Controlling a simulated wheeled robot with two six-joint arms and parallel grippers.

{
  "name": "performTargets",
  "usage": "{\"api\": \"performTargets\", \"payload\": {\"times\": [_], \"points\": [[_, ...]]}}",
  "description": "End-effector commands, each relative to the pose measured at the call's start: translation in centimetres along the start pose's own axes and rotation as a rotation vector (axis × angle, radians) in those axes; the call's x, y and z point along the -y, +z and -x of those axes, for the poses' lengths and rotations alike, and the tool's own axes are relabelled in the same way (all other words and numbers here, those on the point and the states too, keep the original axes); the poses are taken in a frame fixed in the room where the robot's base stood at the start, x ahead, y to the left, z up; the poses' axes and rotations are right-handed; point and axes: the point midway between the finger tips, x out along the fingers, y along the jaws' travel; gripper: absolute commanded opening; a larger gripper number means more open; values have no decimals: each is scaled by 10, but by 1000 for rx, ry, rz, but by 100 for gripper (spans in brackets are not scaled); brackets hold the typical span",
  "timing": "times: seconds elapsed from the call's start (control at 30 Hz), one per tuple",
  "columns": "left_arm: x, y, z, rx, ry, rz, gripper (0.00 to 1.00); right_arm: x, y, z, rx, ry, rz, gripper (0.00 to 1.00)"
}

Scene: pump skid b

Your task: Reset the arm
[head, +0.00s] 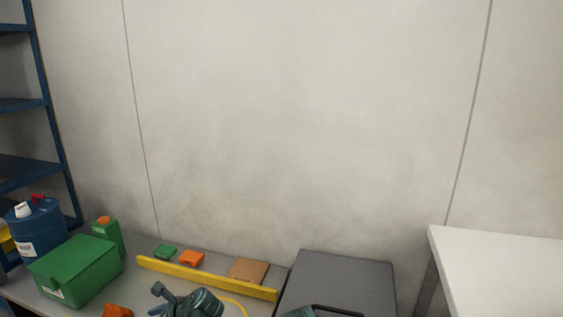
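Neither my left nor my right gripper can be made out in the head view. No arm of mine shows clearly. A dark teal, rounded mechanical object (198,303) is cut off by the bottom edge, with a yellow cord or strip curving beside it. I cannot tell what it is.
A grey bench (28,289) holds a green box (75,270), blue container (38,228), green bottle (108,236), yellow bar (205,278), orange block (191,258) and brown block (248,271). A grey surface (340,278), white table (500,270) and blue shelf (25,170) flank it.

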Motion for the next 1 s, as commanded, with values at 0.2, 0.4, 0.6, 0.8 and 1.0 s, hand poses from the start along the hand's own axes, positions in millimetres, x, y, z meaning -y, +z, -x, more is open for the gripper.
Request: {"api": "performTargets", "payload": {"times": [0.2, 0.4, 0.6, 0.8, 1.0], "points": [[0, -30, 14, -93, 9, 164, 57, 0, 0, 0, 0, 0, 0, 50], [-2, -72, 37, -226, 55, 394, 57, 0, 0, 0, 0, 0, 0, 50], [-11, -137, 83, -416, 204, 728, 57, 0, 0, 0, 0, 0, 0, 50], [-28, -196, 137, -548, 446, 1028, 57, 0, 0, 0, 0, 0, 0, 50], [-47, -233, 182, -589, 674, 1214, 57, 0, 0, 0, 0, 0, 0, 50]]}}
